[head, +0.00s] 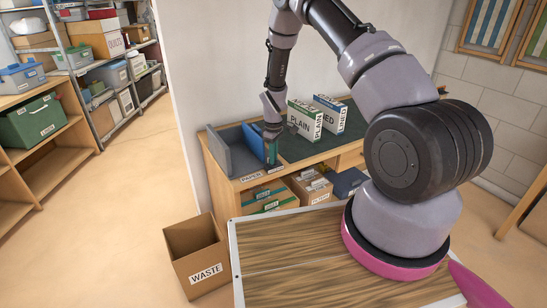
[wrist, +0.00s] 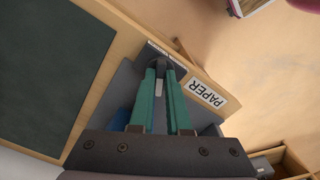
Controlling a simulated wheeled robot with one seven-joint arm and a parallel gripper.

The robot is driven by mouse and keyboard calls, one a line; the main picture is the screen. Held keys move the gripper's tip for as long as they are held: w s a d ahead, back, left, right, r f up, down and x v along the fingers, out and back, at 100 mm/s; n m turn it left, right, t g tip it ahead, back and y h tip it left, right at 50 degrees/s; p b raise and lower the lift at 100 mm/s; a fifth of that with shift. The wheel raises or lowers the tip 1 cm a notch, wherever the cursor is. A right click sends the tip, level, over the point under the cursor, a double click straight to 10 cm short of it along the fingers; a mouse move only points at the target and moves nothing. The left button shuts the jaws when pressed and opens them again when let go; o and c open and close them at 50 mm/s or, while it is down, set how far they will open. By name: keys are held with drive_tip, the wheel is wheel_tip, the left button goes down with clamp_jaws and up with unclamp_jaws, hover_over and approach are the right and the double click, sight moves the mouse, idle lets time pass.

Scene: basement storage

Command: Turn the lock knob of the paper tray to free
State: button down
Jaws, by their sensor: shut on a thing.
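The paper tray (head: 224,155) is a grey-blue box at the left end of the bench, with a PAPER label on the bench edge before it. In the wrist view its grey wall (wrist: 122,88) shows beside my fingers. The lock knob (wrist: 158,62) is a small dark round part near the PAPER label (wrist: 206,93). My gripper (wrist: 160,72) points down with its teal fingers closed on the knob, one on each side. In the head view my gripper (head: 271,151) stands at the tray's right front corner and hides the knob. The knob's turn position cannot be read.
A PLAIN box (head: 304,121) and a LINED box (head: 341,116) stand on the dark green mat (head: 290,147) to the right. An open WASTE box (head: 196,254) stands on the floor in front. Floor to the left is clear.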

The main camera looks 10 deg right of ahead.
drive_tip(key=m, duration=1.1)
drive_tip(key=shift+m, duration=1.9)
drive_tip(key=c, duration=0.9)
unclamp_jaws()
wheel_tip(320, 180, up, 11)
drive_tip(key=shift+f, duration=0.1)
